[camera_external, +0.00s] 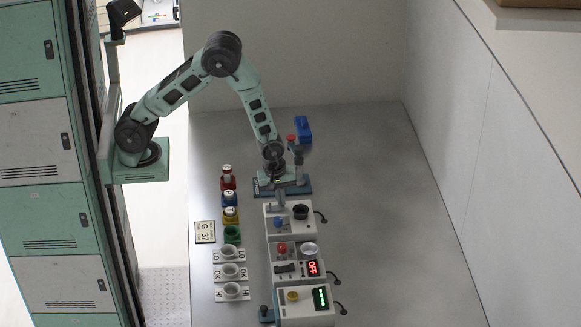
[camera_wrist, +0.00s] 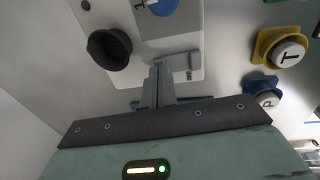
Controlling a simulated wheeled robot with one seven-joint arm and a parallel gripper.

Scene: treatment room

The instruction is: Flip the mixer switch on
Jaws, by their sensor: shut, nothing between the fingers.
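A white box-shaped device (camera_external: 296,228) with a black round cup (camera_external: 301,212) and a blue knob (camera_external: 278,222) looks like the mixer. In the wrist view the black cup (camera_wrist: 109,50) is at upper left and the blue knob (camera_wrist: 175,10) is at the top edge. A grey bracket-like part (camera_wrist: 188,62), possibly the switch, lies on the device's near edge. My gripper (camera_external: 280,204) is shut and empty, over the device's back edge. In the wrist view my gripper's fingertips (camera_wrist: 158,66) are beside or in front of the grey part; I cannot tell whether they touch.
A device with a red knob and a red display (camera_external: 313,268) and one with a green display (camera_external: 320,298) stand in front. Colored lettered containers (camera_external: 230,215) and white cup holders (camera_external: 230,272) line the left. A blue stand (camera_external: 300,186) is behind. The counter's right side is clear.

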